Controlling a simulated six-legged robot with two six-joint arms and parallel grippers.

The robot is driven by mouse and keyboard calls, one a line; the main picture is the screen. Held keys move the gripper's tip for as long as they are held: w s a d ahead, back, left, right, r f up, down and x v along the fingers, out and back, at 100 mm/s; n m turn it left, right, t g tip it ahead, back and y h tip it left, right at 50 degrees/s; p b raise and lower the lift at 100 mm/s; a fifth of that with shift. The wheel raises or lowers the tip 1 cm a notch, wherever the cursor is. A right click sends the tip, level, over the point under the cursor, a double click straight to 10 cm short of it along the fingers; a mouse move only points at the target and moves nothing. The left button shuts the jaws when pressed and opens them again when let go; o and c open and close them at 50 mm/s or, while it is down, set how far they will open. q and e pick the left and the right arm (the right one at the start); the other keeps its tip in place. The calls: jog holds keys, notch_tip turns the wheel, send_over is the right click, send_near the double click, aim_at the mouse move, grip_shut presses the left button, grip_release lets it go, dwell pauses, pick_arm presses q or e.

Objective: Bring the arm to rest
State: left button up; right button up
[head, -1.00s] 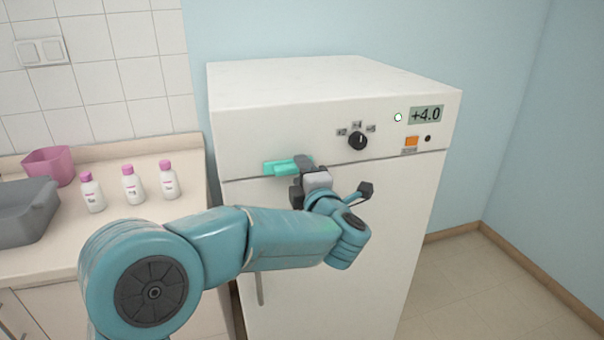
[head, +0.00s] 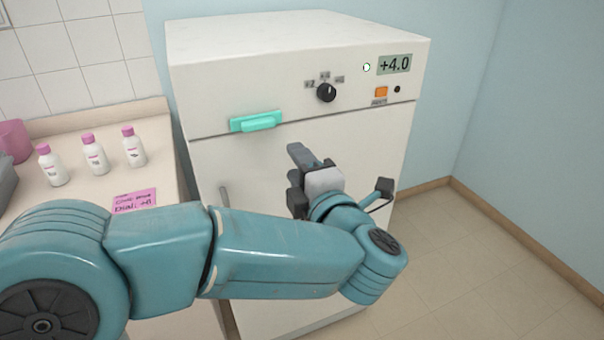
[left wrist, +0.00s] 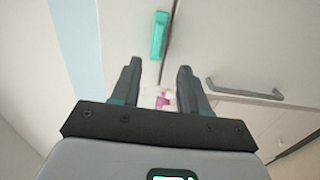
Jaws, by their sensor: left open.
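My left arm (head: 280,255) comes in from the left, in front of the white fridge (head: 290,60). Its gripper (head: 297,165) is near the fridge door, below and right of the teal handle piece (head: 257,121), and apart from it. In the left wrist view the two fingers (left wrist: 158,80) stand apart with nothing held between them. The teal piece (left wrist: 159,35) shows beyond the fingertips there. My right gripper is in neither view.
The fridge has a black dial (head: 326,92), a display (head: 394,64) reading +4.0 and an orange button (head: 381,92). Several pink-capped bottles, one here (head: 95,154), and a pink note (head: 135,200) are on the counter (head: 75,125) at left. Floor (head: 450,250) is clear at right.

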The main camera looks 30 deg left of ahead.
pick_arm(q)
jog(key=shift+s+d, duration=0.45)
jog(key=shift+d, duration=0.05)
